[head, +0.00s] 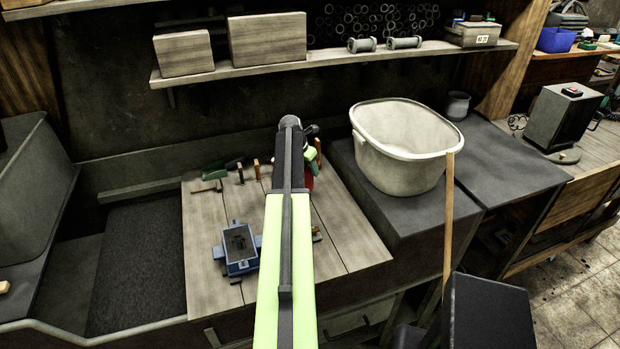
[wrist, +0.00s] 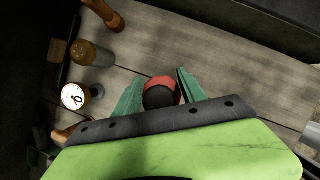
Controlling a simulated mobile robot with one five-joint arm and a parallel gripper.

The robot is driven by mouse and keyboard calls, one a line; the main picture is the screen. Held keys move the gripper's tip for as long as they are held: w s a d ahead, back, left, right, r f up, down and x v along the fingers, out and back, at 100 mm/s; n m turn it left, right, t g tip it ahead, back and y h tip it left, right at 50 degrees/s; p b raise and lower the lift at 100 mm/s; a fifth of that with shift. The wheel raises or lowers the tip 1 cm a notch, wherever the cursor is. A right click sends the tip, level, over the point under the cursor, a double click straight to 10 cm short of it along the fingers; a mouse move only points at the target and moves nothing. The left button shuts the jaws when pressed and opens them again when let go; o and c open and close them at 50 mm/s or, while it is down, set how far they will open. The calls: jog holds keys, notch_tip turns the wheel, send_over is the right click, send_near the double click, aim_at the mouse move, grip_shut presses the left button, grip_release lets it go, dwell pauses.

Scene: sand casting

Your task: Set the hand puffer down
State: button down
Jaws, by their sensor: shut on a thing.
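The hand puffer (wrist: 162,93) shows in the wrist view as a dark round end with a red part behind it. It sits between the green fingers of my gripper (wrist: 159,90), which is shut on it. In the head view a red part of the puffer (head: 308,178) shows just right of my arm, over the back of the wooden bench top (head: 345,240). My arm hides most of the gripper there. I cannot tell whether the puffer touches the wood.
Several wooden-handled tools and a white-faced round item (wrist: 74,96) stand left of the gripper in the wrist view. A blue moulding flask (head: 240,250) lies on the bench. A white tub (head: 400,165) stands to the right. Bare planks lie right of the fingers in the wrist view.

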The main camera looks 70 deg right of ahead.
notch_tip(320, 180, down, 4)
jog(key=b, duration=0.4)
jog(key=shift+f, duration=0.2)
jog(key=shift+s+r, duration=0.1)
jog(key=shift+r, duration=0.15)
jog(key=shift+f, duration=0.2)
jog(key=c, duration=0.7)
grip_release()
jog(key=shift+o, duration=0.2)
jog(key=shift+r, duration=0.1)
jog(key=p+v, duration=1)
jog(key=v, duration=0.1)
jog(key=shift+r+p, duration=0.35)
jog(key=shift+a+r, duration=0.25)
